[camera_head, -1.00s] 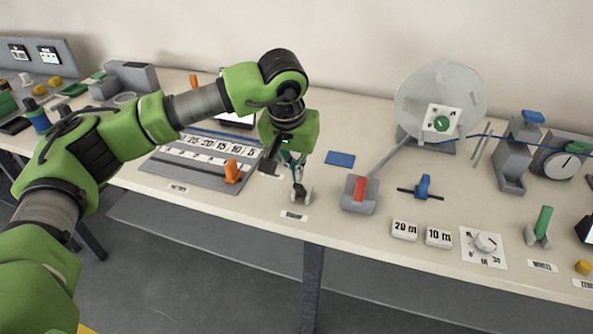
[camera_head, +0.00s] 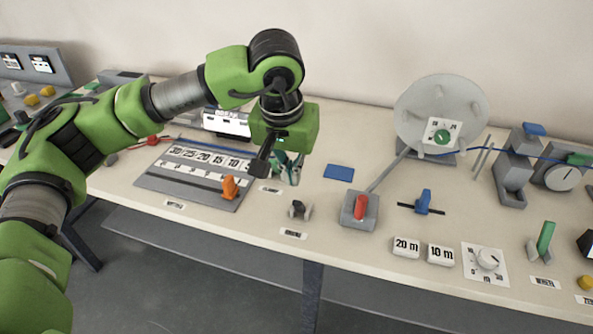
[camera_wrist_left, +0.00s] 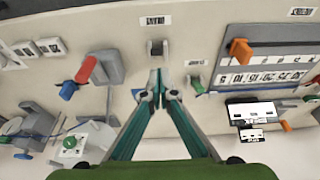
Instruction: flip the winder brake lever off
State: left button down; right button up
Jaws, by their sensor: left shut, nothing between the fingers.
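A red lever (camera_head: 361,206) stands on a grey box (camera_head: 346,221), which a grey bar joins to the large pale disc (camera_head: 414,106) behind. The lever also shows in the left wrist view (camera_wrist_left: 86,70), left of my fingers. I cannot read a brake label on it. My left gripper (camera_head: 290,173) is shut and empty above the table, left of the red lever and apart from it. In the left wrist view its teal fingers (camera_wrist_left: 159,88) converge, pointing toward a small grey bracket (camera_wrist_left: 157,47). My right gripper is out of view.
The small bracket (camera_head: 299,209) stands left of the grey box. A blue handle (camera_head: 423,200), white length tiles (camera_head: 406,246) and a dial (camera_head: 487,259) lie to the right. An orange slider (camera_head: 229,187) sits on a scale board at left. A flat blue card (camera_head: 339,172) lies behind the lever.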

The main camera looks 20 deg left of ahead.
pick_arm(q)
jog(key=shift+s+a+r, duration=0.1)
jog(key=shift+s+r, duration=0.95)
jog(key=shift+s, duration=0.15)
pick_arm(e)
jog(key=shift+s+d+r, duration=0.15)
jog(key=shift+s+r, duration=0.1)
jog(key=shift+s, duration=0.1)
